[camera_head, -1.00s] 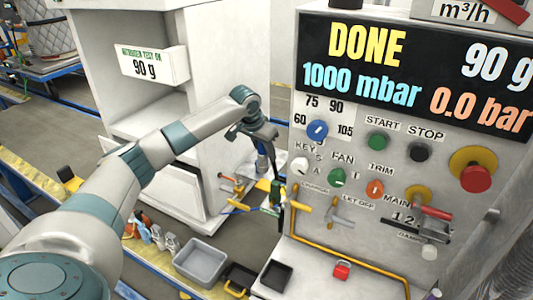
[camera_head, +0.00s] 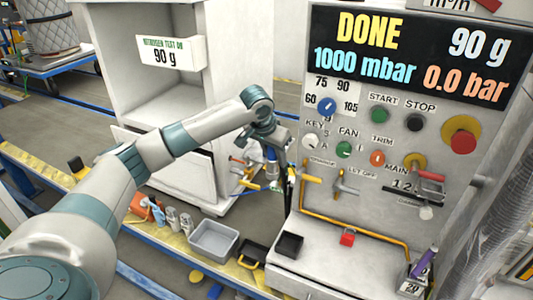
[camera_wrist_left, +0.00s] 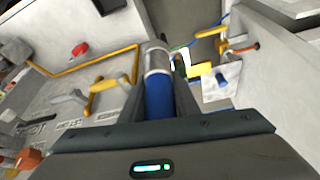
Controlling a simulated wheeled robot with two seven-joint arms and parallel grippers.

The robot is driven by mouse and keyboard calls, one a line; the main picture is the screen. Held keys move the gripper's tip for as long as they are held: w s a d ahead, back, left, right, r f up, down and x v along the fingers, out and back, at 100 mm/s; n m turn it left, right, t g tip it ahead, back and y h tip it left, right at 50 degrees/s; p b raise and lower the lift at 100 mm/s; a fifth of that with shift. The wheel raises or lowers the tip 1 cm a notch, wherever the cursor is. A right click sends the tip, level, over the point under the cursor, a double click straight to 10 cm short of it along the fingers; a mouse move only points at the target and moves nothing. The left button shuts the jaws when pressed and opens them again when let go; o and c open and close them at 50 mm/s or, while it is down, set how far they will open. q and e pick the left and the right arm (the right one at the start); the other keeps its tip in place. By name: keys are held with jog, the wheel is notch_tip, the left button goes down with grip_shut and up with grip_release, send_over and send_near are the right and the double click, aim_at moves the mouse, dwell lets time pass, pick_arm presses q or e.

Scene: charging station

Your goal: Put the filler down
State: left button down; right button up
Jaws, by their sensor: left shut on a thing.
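The filler, a blue cylinder with a silver collar (camera_wrist_left: 158,98), is held upright or nearly so in my left gripper (camera_wrist_left: 162,88). In the head view my left gripper (camera_head: 272,148) is in front of the gap between the white cabinet and the control panel. The filler is in the air, above the bench. My right gripper is not in view.
The control panel (camera_head: 400,185) stands close on the right, with yellow pipes (camera_head: 340,185) jutting out. A grey bin (camera_head: 213,240) stands left. A purple object (camera_head: 424,262) stands at lower right.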

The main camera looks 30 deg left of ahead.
pick_arm(q)
jog(key=s+d+r, duration=0.4)
jog(key=s+d, duration=1.1)
jog(key=d, duration=0.2)
jog(key=shift+s+d+r+n, duration=0.2)
jog(key=shift+s+n, duration=0.15)
jog(key=shift+n, duration=0.05)
